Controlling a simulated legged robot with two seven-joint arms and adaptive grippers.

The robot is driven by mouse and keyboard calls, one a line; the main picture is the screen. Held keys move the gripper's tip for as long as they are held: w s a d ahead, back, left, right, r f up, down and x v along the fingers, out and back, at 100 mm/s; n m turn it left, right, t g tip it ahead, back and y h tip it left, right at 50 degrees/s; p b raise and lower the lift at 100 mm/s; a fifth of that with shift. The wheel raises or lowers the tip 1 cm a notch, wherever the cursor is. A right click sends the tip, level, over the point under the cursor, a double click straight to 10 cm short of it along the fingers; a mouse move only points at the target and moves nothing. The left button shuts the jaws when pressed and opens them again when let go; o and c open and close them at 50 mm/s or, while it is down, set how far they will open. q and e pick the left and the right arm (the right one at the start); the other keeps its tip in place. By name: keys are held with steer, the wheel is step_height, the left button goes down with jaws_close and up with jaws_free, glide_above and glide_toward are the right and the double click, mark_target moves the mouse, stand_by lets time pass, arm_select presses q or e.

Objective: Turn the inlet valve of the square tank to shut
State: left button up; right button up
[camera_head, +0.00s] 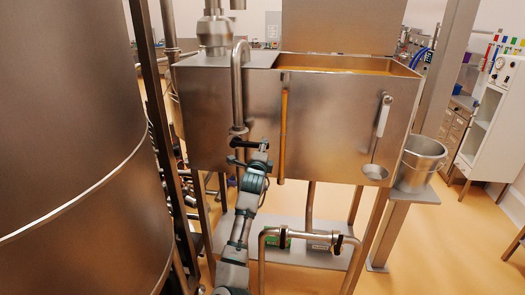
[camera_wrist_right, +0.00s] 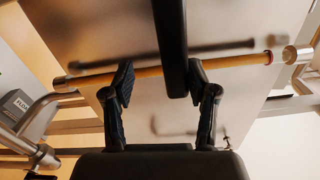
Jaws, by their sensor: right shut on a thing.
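The square steel tank (camera_head: 330,120) fills the middle of the head view. A bent steel inlet pipe (camera_head: 238,85) comes down its front at the left. My right gripper (camera_head: 250,150) is at this pipe's lower end, by the inlet valve, and largely covers it. In the right wrist view, my right gripper (camera_wrist_right: 160,95) has a black bar (camera_wrist_right: 172,45) between its fingers, which I take for the valve handle. The gripper is shut on it. How far the valve is turned is hard to tell. My left gripper is not in view.
An amber sight tube (camera_head: 283,130) runs down the tank front, close to the right of my gripper. A ladle (camera_head: 383,115) hangs farther right, beside a steel bucket (camera_head: 422,165). A large round vessel (camera_head: 75,150) stands left. A low pipe (camera_head: 310,234) crosses below.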

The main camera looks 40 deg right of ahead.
steer(key=shift+f, duration=0.3)
